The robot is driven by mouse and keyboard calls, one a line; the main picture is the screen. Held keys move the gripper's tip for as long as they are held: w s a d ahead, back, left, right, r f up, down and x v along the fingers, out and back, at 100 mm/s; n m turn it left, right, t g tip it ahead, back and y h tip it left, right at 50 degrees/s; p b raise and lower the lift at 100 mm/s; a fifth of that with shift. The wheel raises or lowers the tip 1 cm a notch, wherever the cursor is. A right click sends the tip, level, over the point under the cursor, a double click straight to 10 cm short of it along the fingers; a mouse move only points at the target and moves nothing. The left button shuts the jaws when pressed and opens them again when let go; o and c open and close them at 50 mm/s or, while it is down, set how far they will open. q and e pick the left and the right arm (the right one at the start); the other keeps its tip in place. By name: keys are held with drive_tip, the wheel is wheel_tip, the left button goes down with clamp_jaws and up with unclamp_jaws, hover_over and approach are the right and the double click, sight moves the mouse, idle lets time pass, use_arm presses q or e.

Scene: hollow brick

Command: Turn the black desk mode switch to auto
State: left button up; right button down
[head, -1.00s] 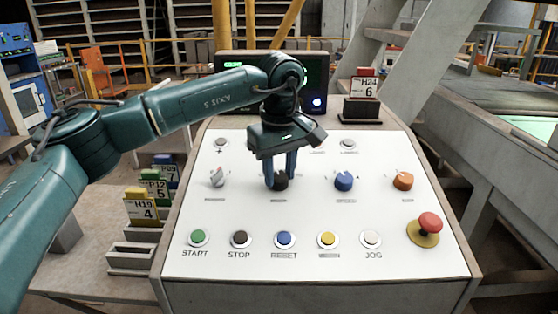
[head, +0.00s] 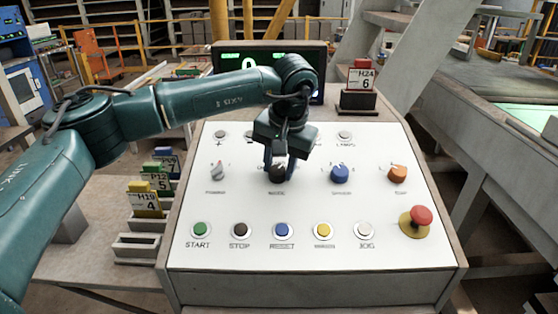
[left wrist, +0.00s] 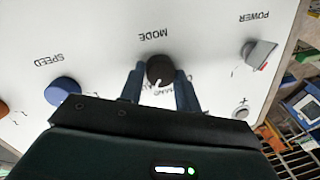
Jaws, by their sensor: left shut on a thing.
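The black mode switch (head: 277,174) is a round knob in the row of knobs on the white sloping desk panel (head: 300,204). My left gripper (head: 279,170) reaches down over it with its blue fingers on either side, shut on the knob. In the left wrist view the black knob (left wrist: 160,69) sits between the two fingertips (left wrist: 160,76), beneath the upside-down word MODE. Its white pointer mark faces down and slightly left in that view, towards partly hidden position labels that I cannot read surely. My right gripper is not in view.
A grey power knob (head: 217,172) is left of the switch; a blue speed knob (head: 340,173) and an orange knob (head: 398,174) are right. Push buttons line the front, with a red mushroom button (head: 421,216) at right. A dark display (head: 230,62) stands behind.

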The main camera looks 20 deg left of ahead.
use_arm(q)
drive_tip(key=shift+s+f+m, duration=0.1)
drive_tip(key=shift+m, duration=1.2)
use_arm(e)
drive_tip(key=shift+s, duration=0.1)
use_arm(q)
drive_tip(key=o, duration=1)
drive_tip(key=shift+c, duration=0.2)
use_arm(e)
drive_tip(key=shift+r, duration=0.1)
use_arm(q)
drive_tip(key=shift+r+t, duration=0.2)
drive_tip(key=shift+t, duration=0.1)
drive_tip(key=b+v, duration=0.1)
drive_tip(key=v, duration=1.2)
drive_tip(key=shift+d, duration=0.25)
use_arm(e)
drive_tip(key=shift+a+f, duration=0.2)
use_arm(q)
drive_tip(key=shift+f, duration=0.2)
